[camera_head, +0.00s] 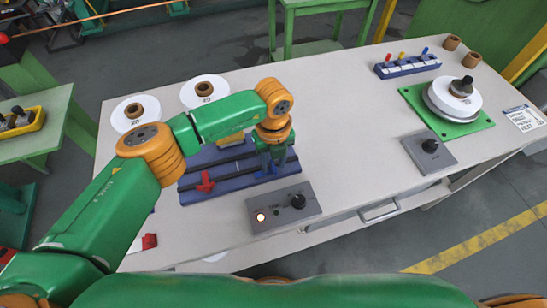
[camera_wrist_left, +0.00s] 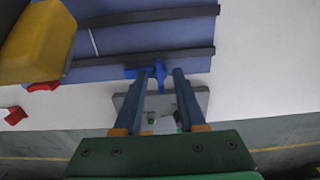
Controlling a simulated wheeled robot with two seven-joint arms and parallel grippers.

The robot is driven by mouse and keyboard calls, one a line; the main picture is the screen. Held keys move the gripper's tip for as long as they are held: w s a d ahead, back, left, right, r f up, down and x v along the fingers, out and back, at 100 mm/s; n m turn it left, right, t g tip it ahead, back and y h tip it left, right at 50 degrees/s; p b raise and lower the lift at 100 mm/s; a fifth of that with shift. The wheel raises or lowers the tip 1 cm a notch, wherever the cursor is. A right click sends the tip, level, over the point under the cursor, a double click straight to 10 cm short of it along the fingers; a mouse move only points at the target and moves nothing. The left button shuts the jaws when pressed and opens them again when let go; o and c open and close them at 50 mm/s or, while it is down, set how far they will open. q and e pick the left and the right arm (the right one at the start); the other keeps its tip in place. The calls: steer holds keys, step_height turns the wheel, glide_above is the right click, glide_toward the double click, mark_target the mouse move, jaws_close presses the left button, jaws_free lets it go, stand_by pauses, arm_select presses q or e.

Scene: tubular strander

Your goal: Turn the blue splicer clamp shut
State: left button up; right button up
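The blue splicer clamp (camera_wrist_left: 160,73) shows in the left wrist view as a small bright blue part at the edge of the dark blue splicer base (camera_wrist_left: 140,40). In the head view the clamp is mostly hidden by my left gripper (camera_head: 274,162), which points down over the right part of the splicer base (camera_head: 225,188). In the left wrist view my left gripper (camera_wrist_left: 164,74) has its two fingers apart, with the clamp at and partly between the fingertips. I cannot tell whether they touch it. A red clamp (camera_head: 205,182) sits on the base's left part. My right gripper is out of view.
A grey control box (camera_head: 284,208) with a lit lamp and black knob stands just in front of the base. A yellow block (camera_wrist_left: 38,42) is at the wrist view's upper left. White reels (camera_head: 136,113) lie behind. The table's middle right (camera_head: 350,120) is clear.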

arm_select(q)
steer(key=shift+f, duration=0.15)
steer(key=shift+s, duration=0.1)
jaws_close()
